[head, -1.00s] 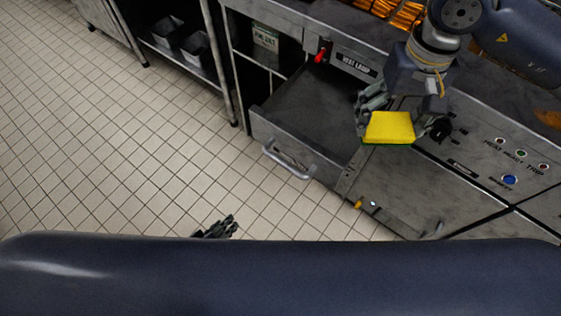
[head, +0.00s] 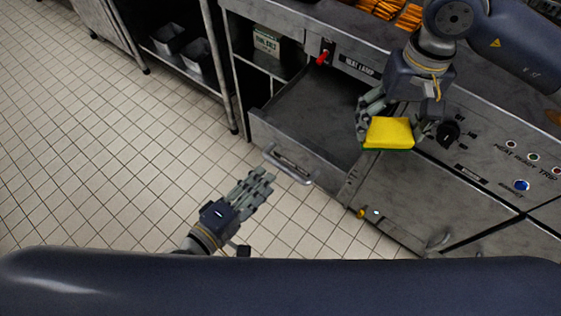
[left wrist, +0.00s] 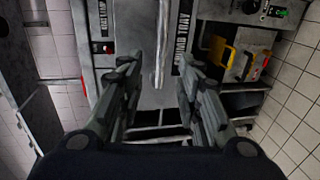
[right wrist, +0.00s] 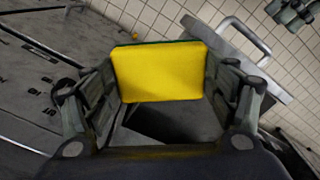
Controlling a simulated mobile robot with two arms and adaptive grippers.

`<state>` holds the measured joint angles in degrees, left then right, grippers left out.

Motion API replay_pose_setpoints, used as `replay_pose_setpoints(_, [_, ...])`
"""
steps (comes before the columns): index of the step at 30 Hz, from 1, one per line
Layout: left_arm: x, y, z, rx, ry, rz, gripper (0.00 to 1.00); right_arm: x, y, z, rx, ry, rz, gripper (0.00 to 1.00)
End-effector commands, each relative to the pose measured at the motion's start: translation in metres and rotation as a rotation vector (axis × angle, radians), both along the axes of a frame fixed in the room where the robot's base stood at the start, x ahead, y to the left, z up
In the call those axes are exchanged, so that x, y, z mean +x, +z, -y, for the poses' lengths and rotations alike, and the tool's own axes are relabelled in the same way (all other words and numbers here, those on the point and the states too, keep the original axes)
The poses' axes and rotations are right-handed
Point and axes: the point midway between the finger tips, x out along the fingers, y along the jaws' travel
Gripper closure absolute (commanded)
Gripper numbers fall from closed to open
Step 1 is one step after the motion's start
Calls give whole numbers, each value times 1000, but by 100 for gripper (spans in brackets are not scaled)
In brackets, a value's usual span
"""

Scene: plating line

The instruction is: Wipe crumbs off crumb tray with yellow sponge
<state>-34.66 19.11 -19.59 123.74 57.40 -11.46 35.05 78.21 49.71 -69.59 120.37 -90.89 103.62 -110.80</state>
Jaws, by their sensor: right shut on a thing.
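The yellow sponge (head: 388,132), with a green underside, is held between the fingers of my right gripper (head: 396,122). It fills the middle of the right wrist view (right wrist: 160,72). The crumb tray (head: 298,112) is a dark grey metal drawer, pulled out of the counter front, with a bar handle (head: 289,166). The sponge is above the tray's right side; I cannot tell if it touches anything. I cannot make out crumbs. My left gripper (head: 262,182) is open and empty, just short of the handle. Its fingers are apart in the left wrist view (left wrist: 158,85).
The counter front has a red switch (head: 322,57), a black knob (head: 450,133) and a blue button (head: 521,186). Orange food lies on top at the back. A shelf with dark bins (head: 170,38) stands at the upper left. The tiled floor is clear.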

Motion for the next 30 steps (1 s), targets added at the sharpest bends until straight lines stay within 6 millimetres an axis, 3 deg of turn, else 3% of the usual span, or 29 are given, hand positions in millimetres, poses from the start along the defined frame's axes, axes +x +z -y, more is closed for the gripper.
replay_pose_setpoints(6, [36, -7, 25, -2, 3, 2, 68, 0, 5, 0, 0, 0, 0, 40])
replay_pose_setpoints(12, [58, -15, 41, 1, 2, 2, 68, 0, 6, 0, 0, 0, 0, 40])
replay_pose_setpoints(25, [65, -17, 47, 3, 0, 0, 68, 0, 6, 0, 0, 0, 0, 40])
replay_pose_setpoints(30, [65, -17, 47, 2, 0, 0, 100, 0, 6, 0, 0, 0, 0, 40])
